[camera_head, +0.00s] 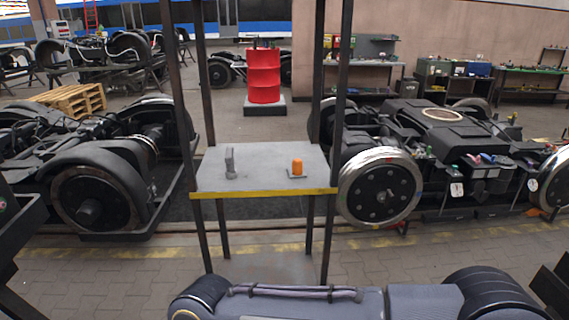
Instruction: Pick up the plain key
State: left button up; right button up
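A grey upright piece (230,162) stands at the left of a small grey table top (262,182) with a yellow front edge. It is tall and narrow with a wider foot; it looks like the plain key, but it is too small to be sure. A short orange cylinder (297,166) on a small dark base stands to its right, apart from it. Neither of my grippers shows clearly. Dark parts enter at the left and right edges, with no fingers visible.
Dark posts (188,110) of the table's frame rise on both sides. Bogies stand left (90,180) and right (420,150). A red barrel (263,75) stands behind. The table top is otherwise clear.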

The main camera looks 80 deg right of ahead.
aim_at(230, 172)
jog(key=z, duration=2.15)
jog(key=i+l+z, duration=0.1)
jog(key=i+z, duration=0.15)
jog(key=i, duration=0.45)
jog(key=i+z, duration=0.2)
jog(key=i, duration=0.5)
jog(key=i+j+z, duration=0.25)
jog(key=i, duration=0.45)
jog(key=l, duration=0.05)
